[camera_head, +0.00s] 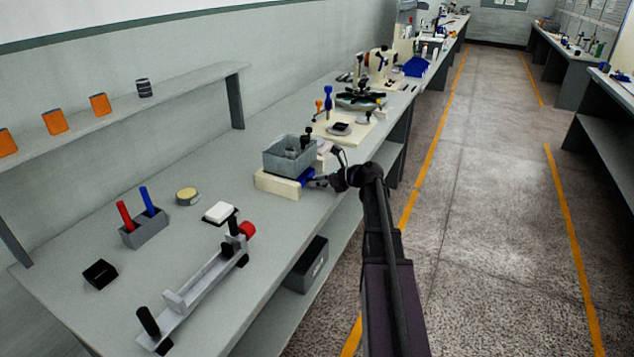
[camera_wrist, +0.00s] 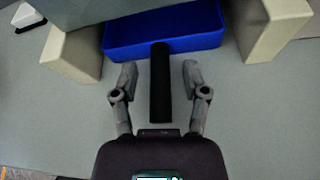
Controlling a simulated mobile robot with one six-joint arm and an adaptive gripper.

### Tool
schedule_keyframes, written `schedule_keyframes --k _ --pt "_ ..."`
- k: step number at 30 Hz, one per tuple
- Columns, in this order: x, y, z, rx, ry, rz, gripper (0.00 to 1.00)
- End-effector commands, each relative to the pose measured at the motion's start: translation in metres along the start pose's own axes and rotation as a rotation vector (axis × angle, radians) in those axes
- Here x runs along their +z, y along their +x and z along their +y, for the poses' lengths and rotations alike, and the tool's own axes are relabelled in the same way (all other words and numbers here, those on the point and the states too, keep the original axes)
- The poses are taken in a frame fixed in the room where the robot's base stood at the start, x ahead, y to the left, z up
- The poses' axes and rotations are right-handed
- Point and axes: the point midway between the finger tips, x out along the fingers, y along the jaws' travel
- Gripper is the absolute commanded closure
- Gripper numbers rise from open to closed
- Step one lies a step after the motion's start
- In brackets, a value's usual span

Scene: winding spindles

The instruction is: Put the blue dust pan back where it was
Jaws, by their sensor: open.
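The blue dust pan (camera_wrist: 165,30) lies on the bench between two cream blocks, partly under a grey bin, in the wrist view. Its black handle (camera_wrist: 160,85) points toward me. My gripper (camera_wrist: 160,76) is open, with one finger on each side of the handle and a gap on both sides. In the head view my gripper (camera_head: 325,182) reaches in from the right at the bench edge. A small part of the blue dust pan (camera_head: 306,175) shows there beside the cream block. The pan's far part is hidden.
The grey bin (camera_head: 289,155) rests above the cream blocks (camera_head: 278,185) and holds dark parts. A metal fixture (camera_head: 205,283) and a red-and-blue handle holder (camera_head: 145,228) stand nearer on the bench. A board with tools (camera_head: 340,130) lies beyond. The aisle at right is clear.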

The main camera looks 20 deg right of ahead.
Motion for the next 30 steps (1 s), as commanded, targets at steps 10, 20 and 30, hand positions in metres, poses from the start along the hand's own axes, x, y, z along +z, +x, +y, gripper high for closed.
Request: schedule_keyframes --k 10,20,30 --pt "0.003 -0.007 0.001 -0.002 0.001 0.0 0.42" --pt "0.005 -0.053 0.001 -0.003 0.001 -0.001 0.42" --pt "0.004 -0.105 0.001 -0.002 0.001 0.0 0.42"
